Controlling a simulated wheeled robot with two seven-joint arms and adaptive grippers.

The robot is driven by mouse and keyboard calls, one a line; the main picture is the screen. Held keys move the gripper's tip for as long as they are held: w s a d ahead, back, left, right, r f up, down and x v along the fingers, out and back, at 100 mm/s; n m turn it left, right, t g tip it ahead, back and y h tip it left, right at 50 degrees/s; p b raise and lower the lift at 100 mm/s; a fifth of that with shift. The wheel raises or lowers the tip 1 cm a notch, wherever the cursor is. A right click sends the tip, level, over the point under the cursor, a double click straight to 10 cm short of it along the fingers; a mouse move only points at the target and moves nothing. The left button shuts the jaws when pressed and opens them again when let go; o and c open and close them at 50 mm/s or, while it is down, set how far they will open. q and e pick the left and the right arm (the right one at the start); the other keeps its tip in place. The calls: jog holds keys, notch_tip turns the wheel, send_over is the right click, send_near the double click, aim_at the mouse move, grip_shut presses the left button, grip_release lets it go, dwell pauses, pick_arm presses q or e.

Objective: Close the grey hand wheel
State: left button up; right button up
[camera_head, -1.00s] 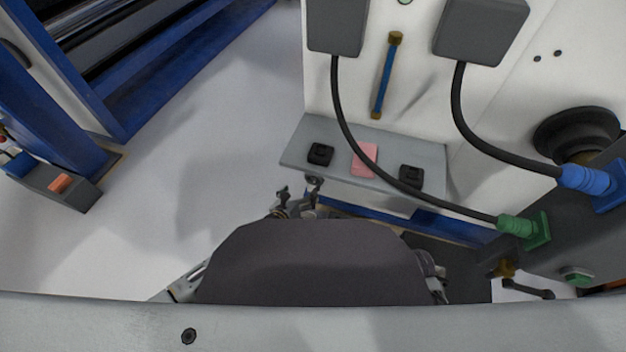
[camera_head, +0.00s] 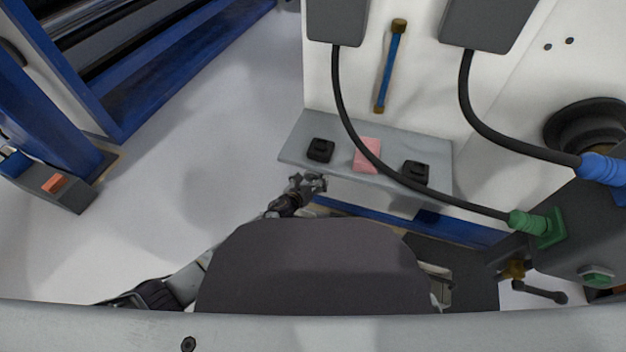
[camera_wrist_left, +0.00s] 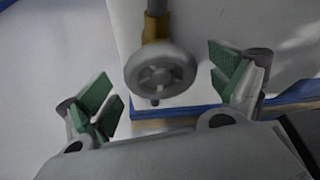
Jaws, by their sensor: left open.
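The grey hand wheel (camera_wrist_left: 160,72) shows in the left wrist view, a round spoked wheel with a small knob at its lower edge. It sits on a brass-coloured fitting (camera_wrist_left: 155,28) below a grey pipe. My left gripper (camera_wrist_left: 166,88) is open. Its green-padded fingers are on either side of the wheel in the picture, with gaps between. In the head view my left gripper (camera_head: 308,183) is beside the front edge of the grey shelf. I cannot make out the wheel there. My right gripper is out of view.
The grey shelf (camera_head: 290,150) carries two black blocks and a pink block (camera_head: 367,153). Black cables hang in front of it, one ending in a green plug (camera_head: 530,222). A blue frame stands at left. The pale floor (camera_head: 200,150) between is clear.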

pick_arm(q)
jog(key=shift+w+d+f, duration=0.25)
jog(key=shift+w+d, duration=0.05)
jog(key=shift+w, duration=0.3)
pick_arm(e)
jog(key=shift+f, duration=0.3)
pick_arm(q)
jog(key=c, duration=1)
